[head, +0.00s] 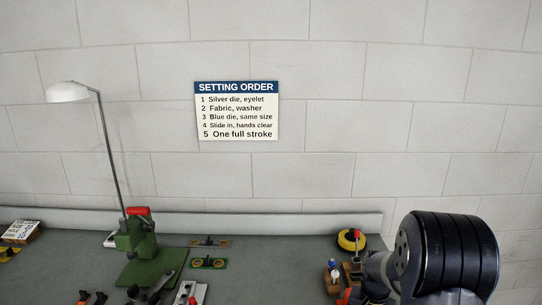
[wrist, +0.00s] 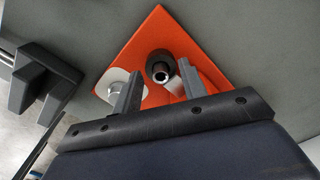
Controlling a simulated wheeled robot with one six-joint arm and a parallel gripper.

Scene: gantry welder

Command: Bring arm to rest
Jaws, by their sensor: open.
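My gripper (wrist: 159,67) shows in the wrist view with its two dark fingers spread apart. Beyond the fingertips is an orange plate (wrist: 150,32) on a grey surface. A dark cylinder with a shiny end (wrist: 160,68) stands on the plate and appears between the fingertips; I see no finger closed on it. A white rounded piece with a metal stud (wrist: 113,88) is partly behind the left finger. In the head view my arm's thick dark joint fills the lower right, and my gripper is out of sight.
In the head view a green press (head: 137,240) with a red top stands on the grey bench, beside a lamp (head: 68,92). A yellow ring (head: 351,240) is near my arm. A sign (head: 236,111) hangs on the wall.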

